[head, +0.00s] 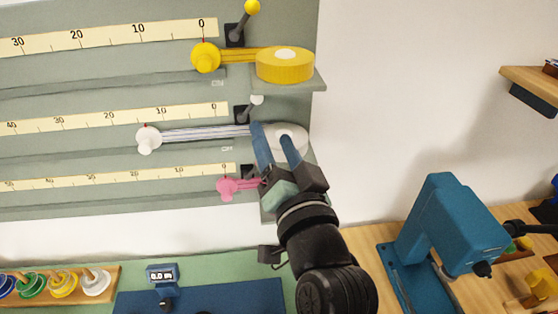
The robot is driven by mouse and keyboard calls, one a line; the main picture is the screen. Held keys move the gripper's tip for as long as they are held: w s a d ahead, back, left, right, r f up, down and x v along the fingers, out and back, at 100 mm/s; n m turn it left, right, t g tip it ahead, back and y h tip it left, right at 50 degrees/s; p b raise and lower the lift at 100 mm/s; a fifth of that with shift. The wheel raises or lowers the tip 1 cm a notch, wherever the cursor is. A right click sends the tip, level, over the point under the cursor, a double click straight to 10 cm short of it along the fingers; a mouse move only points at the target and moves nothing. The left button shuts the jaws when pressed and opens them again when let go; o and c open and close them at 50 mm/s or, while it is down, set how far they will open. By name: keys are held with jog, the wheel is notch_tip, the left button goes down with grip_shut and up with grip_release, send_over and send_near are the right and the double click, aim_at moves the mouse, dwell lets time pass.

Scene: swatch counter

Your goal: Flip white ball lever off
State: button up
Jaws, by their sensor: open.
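The white ball lever (256,100) is on the wall panel in the middle row, just right of the scale's 0 mark. Its dark arm tilts up and to the right from a dark block, with the small white ball at the top. My gripper (273,132) is open, its two blue fingers pointing up. The fingers are a little below the white ball and appear apart from it. They overlap the white reel (293,131) in the picture and partly hide it. I cannot tell whether they touch it.
White strands run left from the reel to a white knob (149,138). Above are a yellow ball lever (252,7) and a yellow reel (285,68) on a shelf. A pink knob (228,187) is below. A blue machine (440,225) stands right; spools (62,284) sit lower left.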

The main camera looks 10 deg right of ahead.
jog(key=shift+s+d+f, duration=0.1)
jog(key=shift+s+d, duration=0.05)
jog(key=shift+s, duration=1.15)
jog(key=s+a+r+n+t+h, duration=0.1)
jog(key=s+r+n+t, duration=0.1)
jog(key=r, duration=0.7)
jog(key=s+a+r+n+t, duration=0.2)
jog(key=s+r, duration=0.3)
jog(key=r, duration=0.5)
jog(key=s+a+r+n+t+h, duration=0.1)
jog(key=s+r+t, duration=0.3)
jog(key=r, duration=0.6)
jog(key=shift+a+r+n+t+h, duration=0.2)
jog(key=shift+a+n+t+h, duration=0.1)
jog(key=shift+a+n, duration=0.15)
